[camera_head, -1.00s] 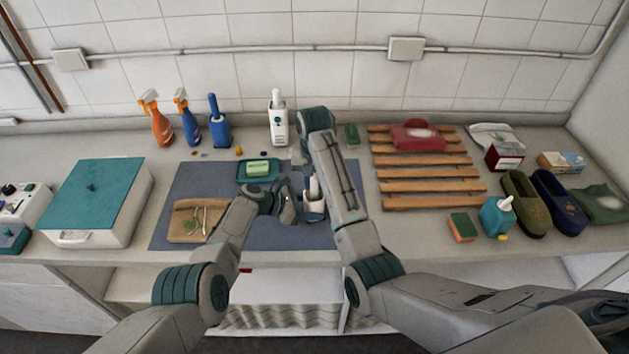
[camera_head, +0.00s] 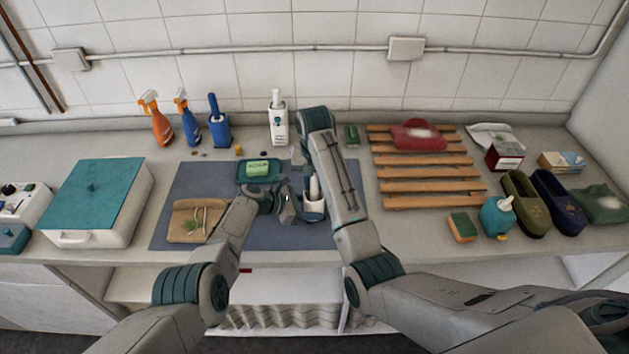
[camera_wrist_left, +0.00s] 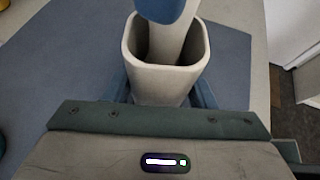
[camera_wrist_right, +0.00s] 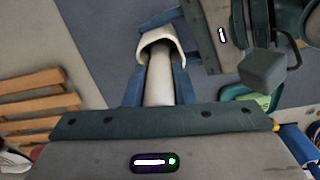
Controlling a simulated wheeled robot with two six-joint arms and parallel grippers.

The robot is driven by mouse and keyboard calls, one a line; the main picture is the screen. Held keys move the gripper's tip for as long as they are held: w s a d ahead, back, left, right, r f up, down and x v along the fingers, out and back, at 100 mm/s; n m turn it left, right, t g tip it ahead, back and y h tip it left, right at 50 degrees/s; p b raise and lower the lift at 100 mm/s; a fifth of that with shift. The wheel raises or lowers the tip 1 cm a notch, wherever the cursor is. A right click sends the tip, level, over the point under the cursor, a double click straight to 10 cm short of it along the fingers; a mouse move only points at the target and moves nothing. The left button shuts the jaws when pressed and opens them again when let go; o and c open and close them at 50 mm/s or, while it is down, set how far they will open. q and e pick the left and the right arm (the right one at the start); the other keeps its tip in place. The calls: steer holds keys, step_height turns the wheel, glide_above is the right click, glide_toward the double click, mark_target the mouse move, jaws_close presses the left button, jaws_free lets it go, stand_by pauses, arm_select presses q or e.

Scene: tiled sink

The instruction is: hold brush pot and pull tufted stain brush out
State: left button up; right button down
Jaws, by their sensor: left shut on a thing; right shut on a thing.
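The brush pot (camera_head: 314,210) is a pale, square-mouthed pot standing on the blue-grey mat (camera_head: 240,222). My left gripper (camera_wrist_left: 163,88) is shut on the pot, its blue fingers on either side. The pale handle of the stain brush (camera_head: 314,187) rises from the pot, and the left wrist view shows its lower part still inside the pot's mouth (camera_wrist_left: 140,50). My right gripper (camera_wrist_right: 158,85) is shut on the handle above the pot, its blue fingers on both sides. In the head view my right arm hides much of that gripper. The tufted end is hidden.
A green soap dish (camera_head: 243,176) lies behind my left gripper, and a brown folder-like item (camera_head: 180,230) lies on the mat to the left. A white bottle (camera_head: 278,125) stands behind. A wooden slatted rack (camera_head: 415,186) is right of my right arm.

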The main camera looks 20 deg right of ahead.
stand_by(0.3)
arm_select(q)
steer(key=o, duration=1.1)
steer(key=shift+c, duration=0.2)
steer(key=v, duration=1.2)
arm_select(e)
steer(key=c, duration=1.1)
jaws_free()
steer(key=shift+c, duration=0.2)
steer(key=shift+r, duration=0.1)
